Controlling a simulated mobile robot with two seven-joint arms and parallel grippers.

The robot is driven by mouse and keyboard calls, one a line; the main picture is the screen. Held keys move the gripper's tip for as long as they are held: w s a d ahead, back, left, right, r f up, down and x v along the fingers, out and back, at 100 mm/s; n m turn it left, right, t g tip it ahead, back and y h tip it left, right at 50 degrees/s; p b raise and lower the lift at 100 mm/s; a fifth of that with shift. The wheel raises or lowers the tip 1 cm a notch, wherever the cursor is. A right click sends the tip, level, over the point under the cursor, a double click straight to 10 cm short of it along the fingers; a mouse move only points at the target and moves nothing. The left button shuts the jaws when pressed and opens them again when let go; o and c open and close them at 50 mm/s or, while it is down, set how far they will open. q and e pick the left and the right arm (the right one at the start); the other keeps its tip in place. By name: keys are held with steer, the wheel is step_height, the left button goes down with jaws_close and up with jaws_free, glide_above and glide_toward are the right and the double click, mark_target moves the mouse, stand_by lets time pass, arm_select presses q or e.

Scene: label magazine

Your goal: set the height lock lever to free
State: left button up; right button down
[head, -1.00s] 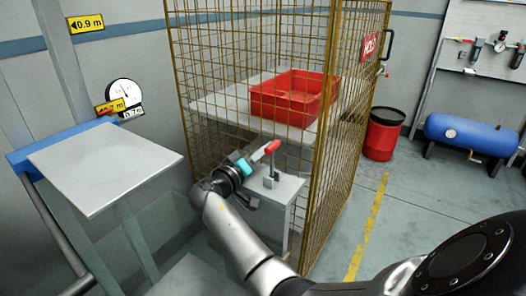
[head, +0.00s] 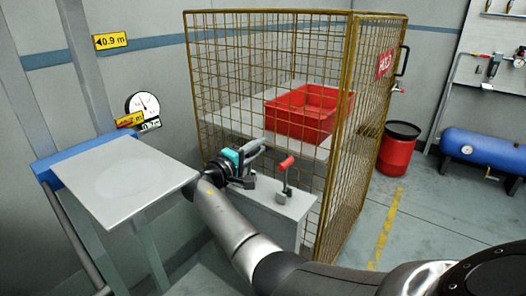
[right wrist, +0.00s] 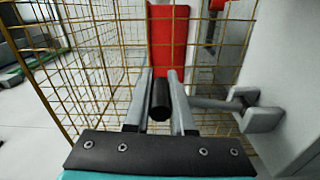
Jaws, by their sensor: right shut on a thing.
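The height lock lever (head: 287,163) has a red handle on a grey stem and stands upright on a grey pedestal (head: 301,206). My right gripper (head: 262,146) is close to its left side in the head view, and a narrow gap to the red part seems to show there. In the right wrist view, my right gripper's fingers (right wrist: 162,92) are shut on the dark round end of the lever handle (right wrist: 161,98). A grey stem runs from there to a block at right. No free or locked marking is readable. My left gripper is not in view.
A brass mesh cage (head: 230,75) stands right behind the lever, with a red crate (head: 300,112) on a shelf inside. A grey lift platform (head: 120,172) is at left. A dial (head: 142,104) and height tags are on the wall. A red bin (head: 398,150) stands right.

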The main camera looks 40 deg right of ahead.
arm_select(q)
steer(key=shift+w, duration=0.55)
arm_select(e)
steer(key=shift+w+a+r+n, duration=0.1)
steer(key=shift+w+a+n, duration=0.1)
steer(key=shift+w+n, duration=0.5)
steer(key=shift+s, duration=0.1)
